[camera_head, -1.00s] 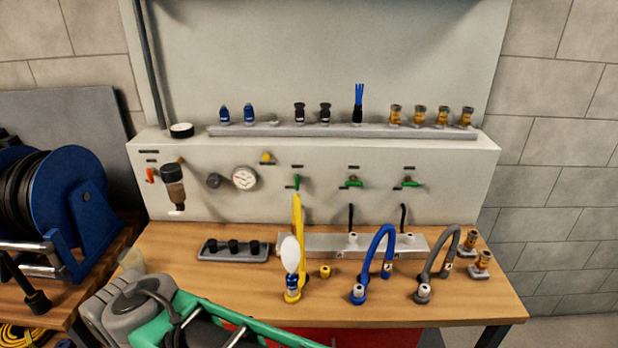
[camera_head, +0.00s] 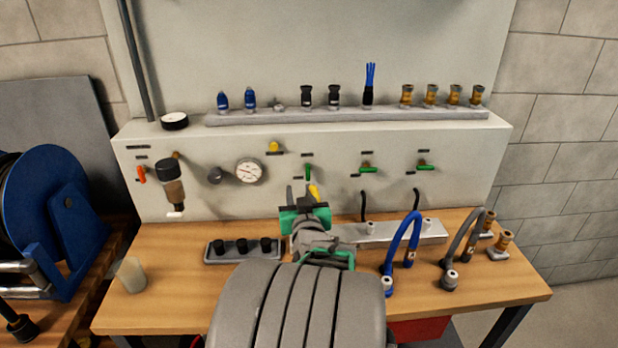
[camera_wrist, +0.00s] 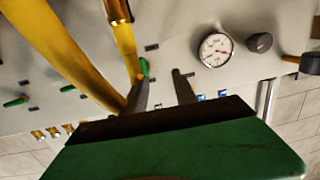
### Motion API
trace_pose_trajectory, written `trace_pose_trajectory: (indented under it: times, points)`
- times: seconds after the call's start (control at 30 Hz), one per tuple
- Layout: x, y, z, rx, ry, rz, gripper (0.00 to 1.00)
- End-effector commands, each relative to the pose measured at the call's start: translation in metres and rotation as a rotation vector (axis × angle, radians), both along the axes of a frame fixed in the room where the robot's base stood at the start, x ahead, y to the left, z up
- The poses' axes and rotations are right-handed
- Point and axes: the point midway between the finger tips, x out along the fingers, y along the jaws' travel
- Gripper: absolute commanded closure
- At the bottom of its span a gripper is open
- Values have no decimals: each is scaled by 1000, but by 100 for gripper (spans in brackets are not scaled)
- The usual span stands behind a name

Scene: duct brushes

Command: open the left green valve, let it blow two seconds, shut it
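The left green valve (camera_head: 308,172) is on the grey panel, its handle upright. In the wrist view the handle (camera_wrist: 144,67) shows just beyond one fingertip, beside a yellow hose (camera_wrist: 65,45). The middle green valve (camera_head: 368,169) and right green valve (camera_head: 425,167) have level handles. My gripper (camera_head: 302,190) is in front of the panel, just below the left valve. In the wrist view my gripper (camera_wrist: 161,77) has its two dark fingers apart with nothing between them. My arm hides most of the yellow hose and its end in the head view.
A pressure gauge (camera_head: 249,171) and a filter bowl (camera_head: 172,185) are left of the valve. A blue hose (camera_head: 403,235) and a grey hose (camera_head: 467,240) arch at the right. A black-knobbed tray (camera_head: 214,252) lies left of my arm. The front right bench is clear.

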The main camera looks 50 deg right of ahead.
Motion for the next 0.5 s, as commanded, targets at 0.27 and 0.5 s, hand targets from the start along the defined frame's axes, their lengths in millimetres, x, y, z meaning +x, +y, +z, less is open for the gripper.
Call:
trace_pose_trajectory:
  times: [0.27, 0.5]
  points:
    - [-8, -36, 10, -42, -49, -68, 66]
    - [20, -68, 10, -41, -49, -68, 66]
